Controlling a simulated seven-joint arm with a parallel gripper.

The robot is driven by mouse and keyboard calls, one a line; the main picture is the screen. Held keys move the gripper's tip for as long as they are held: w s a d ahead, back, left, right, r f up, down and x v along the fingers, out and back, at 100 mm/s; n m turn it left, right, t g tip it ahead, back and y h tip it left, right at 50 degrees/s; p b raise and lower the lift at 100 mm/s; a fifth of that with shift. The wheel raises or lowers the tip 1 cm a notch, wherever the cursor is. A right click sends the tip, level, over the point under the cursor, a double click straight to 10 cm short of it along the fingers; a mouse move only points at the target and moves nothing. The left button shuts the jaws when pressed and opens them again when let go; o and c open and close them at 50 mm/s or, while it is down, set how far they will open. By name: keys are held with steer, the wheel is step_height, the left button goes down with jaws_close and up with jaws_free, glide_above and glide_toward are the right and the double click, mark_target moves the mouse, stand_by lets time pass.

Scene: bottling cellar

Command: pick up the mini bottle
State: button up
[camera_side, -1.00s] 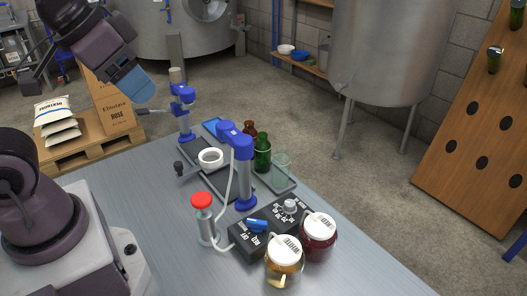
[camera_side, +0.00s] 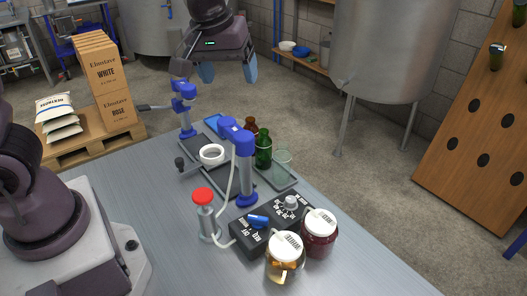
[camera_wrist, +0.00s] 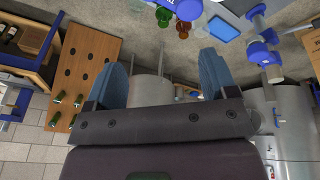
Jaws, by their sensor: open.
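Small bottles stand on a grey tray (camera_side: 291,186) at the table's far edge: a green bottle (camera_side: 263,151) and a brown bottle (camera_side: 250,127) partly hidden behind it and the blue post. A clear glass vessel (camera_side: 282,166) stands beside them. I cannot tell which is the mini bottle. My gripper (camera_side: 229,72) is open and empty, high above and behind the tray, with its blue fingers pointing down. In the wrist view the green bottle (camera_wrist: 163,16) and brown bottle (camera_wrist: 182,27) show at the top, beyond the open fingers (camera_wrist: 165,62), not between them.
A blue-headed stand (camera_side: 244,170) rises close left of the bottles. A white ring (camera_side: 211,154), a red-topped pump (camera_side: 203,210), a black control box (camera_side: 250,241) and two white-lidded jars (camera_side: 285,249) (camera_side: 319,228) crowd the table.

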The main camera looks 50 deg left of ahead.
mark_target(263, 139)
steer(key=w+a+f+n+y, duration=0.1)
steer(key=w+f, duration=0.3)
steer(key=f, duration=0.2)
steer(key=w+a+f+n+y, duration=0.1)
steer(key=w+f+n, duration=0.1)
steer(key=w+f, duration=0.2)
steer(key=w+a+f+n+g+y, duration=0.1)
steer(key=w+f, duration=0.3)
steer(key=f, duration=0.5)
steer(key=shift+a+f+n, duration=0.15)
steer(key=shift+a+n, duration=0.35)
steer(key=shift+s+a+x, duration=0.15)
steer(key=shift+x, duration=1.2)
steer(key=shift+s+a+x, duration=0.15)
steer(key=shift+x, duration=1.2)
steer(key=c, duration=1.1)
